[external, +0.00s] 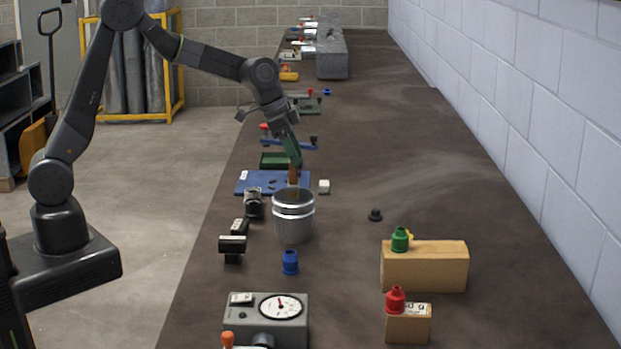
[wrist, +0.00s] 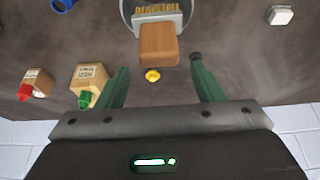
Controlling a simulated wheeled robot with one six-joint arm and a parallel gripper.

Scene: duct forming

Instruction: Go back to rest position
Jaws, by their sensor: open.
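My gripper (external: 294,163) hangs at the end of my bent arm over the bench, pointing down just above a silver metal canister (external: 293,222). A brown wooden piece (external: 293,175) shows between my gripper and the canister's top. In the wrist view my two green fingers (wrist: 160,67) are spread wide apart. The wooden piece (wrist: 158,45) lies beyond the fingertips, in front of the canister, with a visible gap on each side. I cannot tell how it is joined to the canister.
A blue bottle (external: 290,262), gauge box (external: 265,318), black clamp (external: 232,246) and white cube (external: 324,186) surround the canister. Green (external: 400,240) and red (external: 396,300) bottles stand on wooden blocks at right. A black knob (external: 375,215) lies on the bench. The right-hand bench is largely clear beside the wall.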

